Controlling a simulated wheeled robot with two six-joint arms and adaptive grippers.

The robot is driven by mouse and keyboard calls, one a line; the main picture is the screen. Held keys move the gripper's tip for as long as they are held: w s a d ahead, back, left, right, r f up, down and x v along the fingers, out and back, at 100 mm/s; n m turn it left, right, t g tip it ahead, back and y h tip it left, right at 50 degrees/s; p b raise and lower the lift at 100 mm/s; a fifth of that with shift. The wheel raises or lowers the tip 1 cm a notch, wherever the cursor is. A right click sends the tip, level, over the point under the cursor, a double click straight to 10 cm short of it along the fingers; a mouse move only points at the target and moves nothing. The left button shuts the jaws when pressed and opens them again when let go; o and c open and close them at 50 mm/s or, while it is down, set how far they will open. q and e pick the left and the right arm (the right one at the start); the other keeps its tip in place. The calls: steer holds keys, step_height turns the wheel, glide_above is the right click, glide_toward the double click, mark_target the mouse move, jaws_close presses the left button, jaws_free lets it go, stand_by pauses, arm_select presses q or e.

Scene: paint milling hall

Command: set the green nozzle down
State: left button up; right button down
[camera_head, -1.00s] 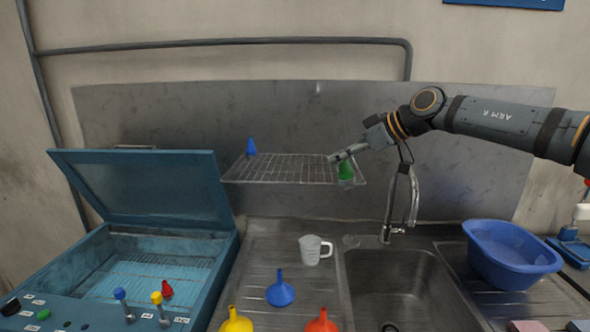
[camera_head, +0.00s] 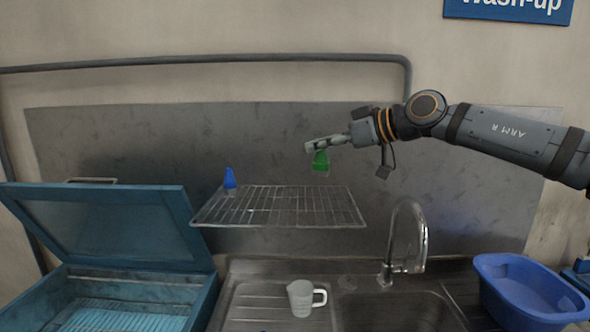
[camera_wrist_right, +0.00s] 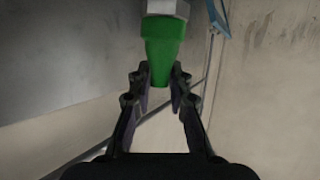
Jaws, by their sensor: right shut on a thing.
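The green nozzle (camera_head: 321,161) is in the jaws of my right gripper (camera_head: 318,146), which is shut on it. It hangs in the air above the right part of the wire rack (camera_head: 270,222), with a gap below it in the head view. In the right wrist view the green nozzle (camera_wrist_right: 162,45) sits between the two fingertips of the gripper (camera_wrist_right: 161,80), its narrow end towards the wrist and a pale collar at its far end. My left gripper is not in view.
A blue nozzle (camera_head: 230,179) stands on the rack's back left. Below are a measuring jug (camera_head: 301,298), a tap (camera_head: 422,235), a sink (camera_head: 395,312) and a blue basin (camera_head: 520,290). A teal open-lidded box (camera_head: 110,225) stands left. Most of the rack is bare.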

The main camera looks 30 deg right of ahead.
steer(key=shift+w+a+f+p, duration=0.25)
steer(key=shift+w+f+p, duration=0.4)
steer(key=shift+w+f, duration=0.75)
steer(key=shift+w+a+f+p, duration=0.25)
steer(key=shift+w+f+p, duration=0.55)
steer(key=shift+f, duration=1.15)
steer(key=shift+w+a+f+p, duration=0.25)
steer(key=shift+w+f+p, duration=0.25)
steer(key=shift+w+f, duration=0.95)
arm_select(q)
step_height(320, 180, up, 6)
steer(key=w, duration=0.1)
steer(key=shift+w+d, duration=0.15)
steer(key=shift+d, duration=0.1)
arm_select(e)
steer(key=shift+s+f, duration=0.2)
steer(key=shift+s, duration=0.05)
steer(key=shift+f, duration=0.1)
steer(key=c, duration=1.3)
jaws_free()
steer(key=shift+o, duration=0.2)
